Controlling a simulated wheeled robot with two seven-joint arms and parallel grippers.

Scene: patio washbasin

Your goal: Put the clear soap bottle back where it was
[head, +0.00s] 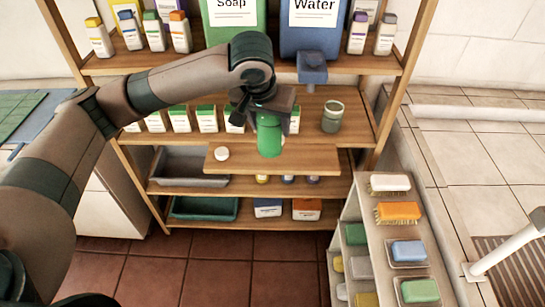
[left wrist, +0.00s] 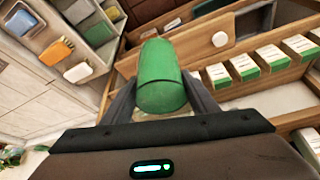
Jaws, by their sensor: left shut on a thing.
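My left gripper (head: 266,108) is shut on a green bottle (head: 269,136), a plain cylinder that looks opaque green rather than clear. The bottle hangs below the gripper, over a wooden pull-out board (head: 310,158) on the shelf unit. In the left wrist view the bottle (left wrist: 161,78) sits between the two fingers (left wrist: 162,95). I cannot tell whether its bottom touches the board. A white round cap (head: 222,153) lies on the board to its left; it also shows in the left wrist view (left wrist: 220,39). My right gripper is not in view.
Behind the board are a row of white-and-green cartons (head: 180,119) and a greenish glass jar (head: 333,116). A stepped rack (head: 375,245) with brushes and soaps stands at the lower right. The board's right part is clear.

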